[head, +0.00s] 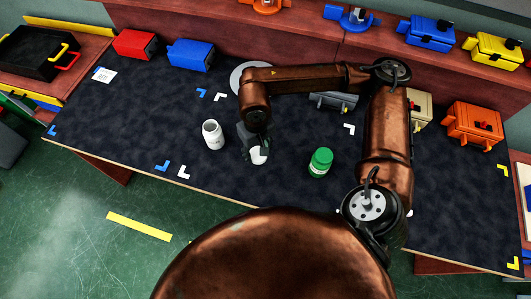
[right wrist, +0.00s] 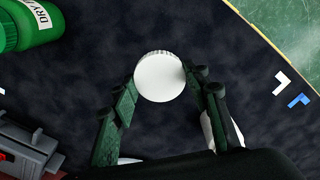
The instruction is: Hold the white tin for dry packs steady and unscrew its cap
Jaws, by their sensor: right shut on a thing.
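The white tin (head: 213,135) stands upright on the dark table mat, its top open with no cap on it. My right gripper (head: 257,150) is to the right of the tin and apart from it. It is shut on the white cap (head: 259,156), a round ribbed lid. In the right wrist view the cap (right wrist: 159,77) sits between the fingertips (right wrist: 158,86). There, a white piece that looks like the tin (right wrist: 236,136) is mostly hidden behind a finger. My left gripper is not in view, and nothing holds the tin.
A green jar (head: 321,163) stands right of my right gripper; its label, partly readable as "DRY", shows in the right wrist view (right wrist: 38,22). A grey disc (head: 237,78) and a grey box (head: 330,102) lie behind. Red (head: 135,44) and blue (head: 191,55) boxes stand at back left.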

